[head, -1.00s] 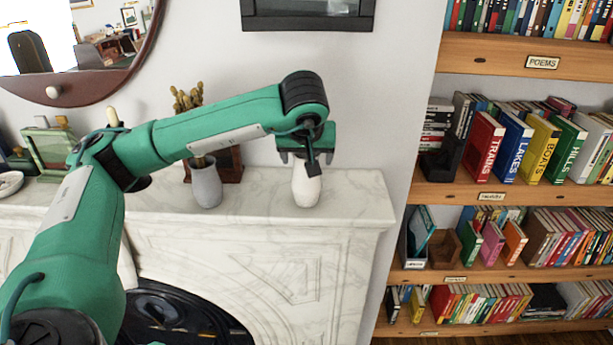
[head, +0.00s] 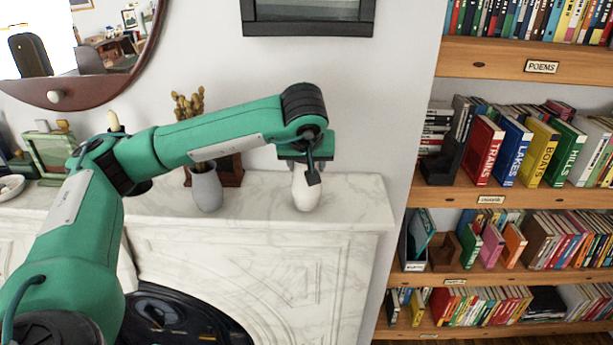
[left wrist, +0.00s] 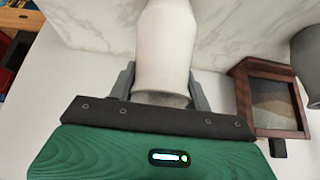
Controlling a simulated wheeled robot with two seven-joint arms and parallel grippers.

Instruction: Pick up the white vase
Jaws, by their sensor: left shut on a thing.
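The white vase (head: 306,192) stands upright on the marble mantel, near its right end. In the left wrist view the vase (left wrist: 164,50) sits between the two grey fingers. My left gripper (head: 306,166) reaches it from above and is shut on its upper part. The fingers show on either side of the vase in the left wrist view (left wrist: 160,88). The gripper and forearm hide the vase's top in the head view. My right gripper is in neither view.
A grey vase (head: 206,188) with dried stems stands on the mantel (head: 255,210) to the left. A wooden frame (left wrist: 270,98) is close behind it. A bookcase (head: 480,190) stands at the right. A round mirror (head: 75,90) and a dark picture frame (head: 306,28) hang on the wall.

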